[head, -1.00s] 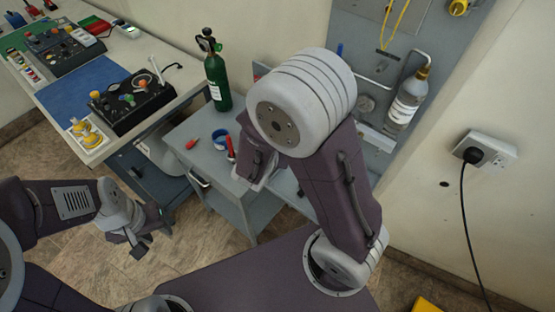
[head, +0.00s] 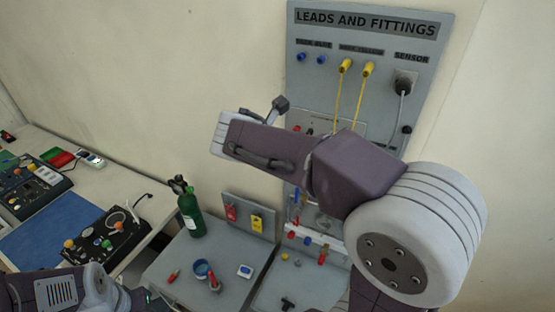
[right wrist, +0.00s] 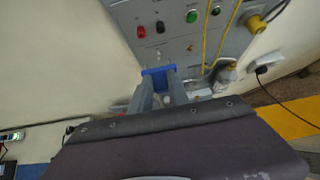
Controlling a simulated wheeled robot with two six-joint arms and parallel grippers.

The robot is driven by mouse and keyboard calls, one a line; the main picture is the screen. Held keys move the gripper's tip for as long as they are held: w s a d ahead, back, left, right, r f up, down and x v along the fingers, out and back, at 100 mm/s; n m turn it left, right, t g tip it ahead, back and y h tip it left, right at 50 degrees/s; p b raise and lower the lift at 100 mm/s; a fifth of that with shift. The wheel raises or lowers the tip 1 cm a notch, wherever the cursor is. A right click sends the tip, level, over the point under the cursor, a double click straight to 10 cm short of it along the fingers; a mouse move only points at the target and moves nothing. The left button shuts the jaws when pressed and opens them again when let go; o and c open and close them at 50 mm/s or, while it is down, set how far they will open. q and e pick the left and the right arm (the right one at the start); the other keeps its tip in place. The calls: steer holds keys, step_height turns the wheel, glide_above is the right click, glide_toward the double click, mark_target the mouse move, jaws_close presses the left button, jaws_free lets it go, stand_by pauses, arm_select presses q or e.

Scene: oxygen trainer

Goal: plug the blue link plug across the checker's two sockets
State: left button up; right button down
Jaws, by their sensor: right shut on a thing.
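The blue link plug (right wrist: 158,76) is between the fingertips of my right gripper (right wrist: 160,88), which is shut on it, in the right wrist view. Beyond it is a grey panel with a red socket (right wrist: 141,31) and a black socket (right wrist: 160,26); I take this as the checker. The plug appears apart from both sockets. In the head view the panel (head: 345,124) is partly behind my right arm, and the right fingertips are hidden. My left gripper (head: 148,298) is at the bottom edge of the head view, mostly cut off.
Yellow leads (head: 367,70) hang down across the panel from the fittings board (head: 425,50). A gas bottle (right wrist: 226,72) stands right of the plug in the wrist view.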

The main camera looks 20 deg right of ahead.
steer(key=shift+w+f, duration=0.15)
steer(key=shift+w, duration=0.05)
steer(key=shift+w+d+p, duration=0.1)
steer(key=shift+w+p, duration=0.1)
steer(key=shift+p, duration=0.1)
steer(key=w+d+p, duration=0.1)
steer(key=d, duration=0.1)
steer(key=w+d+p, duration=0.1)
steer(key=w+d, duration=0.1)
steer(key=shift+w+d, duration=0.15)
steer(key=shift+w, duration=0.1)
steer(key=shift+s, duration=0.1)
stand_by(0.4)
steer(key=shift+p, duration=0.5)
stand_by(0.7)
